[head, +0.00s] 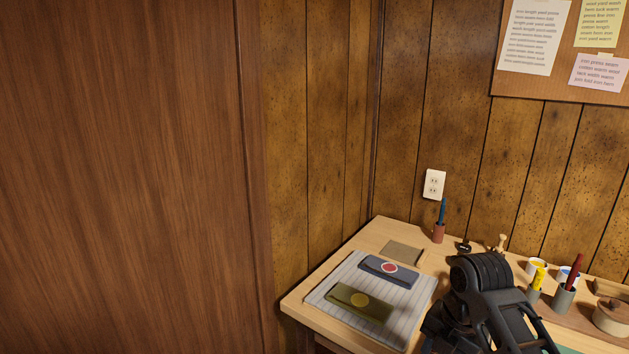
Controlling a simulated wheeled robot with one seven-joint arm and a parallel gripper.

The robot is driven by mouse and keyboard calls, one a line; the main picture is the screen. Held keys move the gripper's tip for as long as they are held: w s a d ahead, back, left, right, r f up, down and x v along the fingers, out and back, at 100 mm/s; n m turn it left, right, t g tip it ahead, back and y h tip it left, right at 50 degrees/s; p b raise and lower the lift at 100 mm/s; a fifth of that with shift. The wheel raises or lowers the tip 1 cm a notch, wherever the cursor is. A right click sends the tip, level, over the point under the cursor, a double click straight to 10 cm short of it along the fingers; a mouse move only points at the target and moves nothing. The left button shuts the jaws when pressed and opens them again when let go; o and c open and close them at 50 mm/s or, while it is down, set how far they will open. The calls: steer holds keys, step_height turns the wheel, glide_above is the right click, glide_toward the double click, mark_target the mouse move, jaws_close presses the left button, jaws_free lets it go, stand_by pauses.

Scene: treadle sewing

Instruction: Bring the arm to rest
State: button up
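My arm's dark end, with my gripper (505,325), shows at the bottom right in the head view, in front of the wooden table (297,306). Its fingertips are not clearly visible, so I cannot tell whether it is open or shut. Nothing held can be made out. The dark body hides part of the tabletop behind it.
Left of my arm, a striped cloth (398,330) carries a blue-grey pouch (374,263) and an olive pouch (345,294). A brown patch (402,252) and a cup with a blue tool (438,232) lie behind. Cups and a lidded pot (611,318) stand right.

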steer(key=s+a+f+m+t+y, duration=0.2)
steer(key=s+a+f+m+t, duration=0.3)
steer(key=s+a+f+m, duration=0.7)
steer(key=s+d+r+m+t, duration=0.1)
steer(key=s+m+t, duration=0.15)
steer(key=s, duration=0.55)
steer(key=s+d+r+m+t+h, duration=0.1)
steer(key=s+d+r+m+t, duration=0.2)
steer(key=s+r+m, duration=0.3)
steer(key=s+d+r+m+t+h, duration=0.2)
steer(key=s+d+r+m, duration=0.4)
steer(key=s+r, duration=0.8)
steer(key=s+t, duration=0.1)
steer(key=s, duration=0.3)
steer(key=shift+s+d, duration=0.15)
steer(key=shift+s, duration=0.05)
